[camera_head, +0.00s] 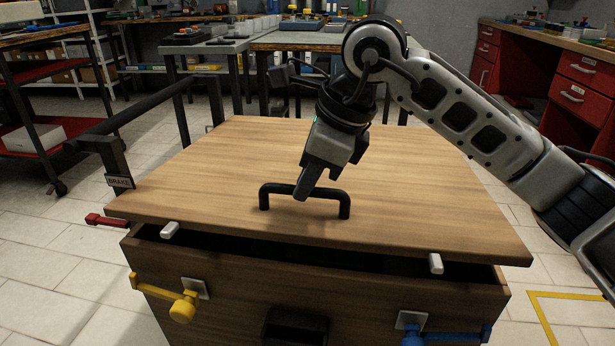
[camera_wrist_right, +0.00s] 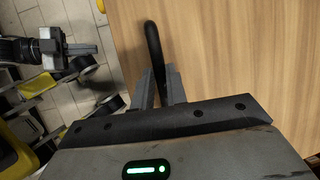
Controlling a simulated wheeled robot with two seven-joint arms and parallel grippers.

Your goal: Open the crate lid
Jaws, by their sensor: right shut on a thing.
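The crate lid (camera_head: 400,190) is a flat light-wood board with a black bar handle (camera_head: 285,190) near its front. A dark gap shows between the lid's front edge and the wooden crate (camera_head: 230,295) below. My right gripper (camera_head: 312,190) is shut on the handle, between its two posts. In the right wrist view the black handle (camera_wrist_right: 152,45) runs between the fingers (camera_wrist_right: 162,88). A yellow latch (camera_head: 182,306) and a blue latch (camera_head: 412,336) are on the crate's front, and a red latch (camera_head: 105,220) is at its left. My left gripper (camera_wrist_right: 85,58) shows small in the wrist view.
A black rail with a "BRAKE" label (camera_head: 120,182) stands at the crate's left. Workbenches (camera_head: 300,40) are behind, a red shelf cart (camera_head: 35,140) at the left and red drawers (camera_head: 580,95) at the right. Tiled floor is clear at the left front.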

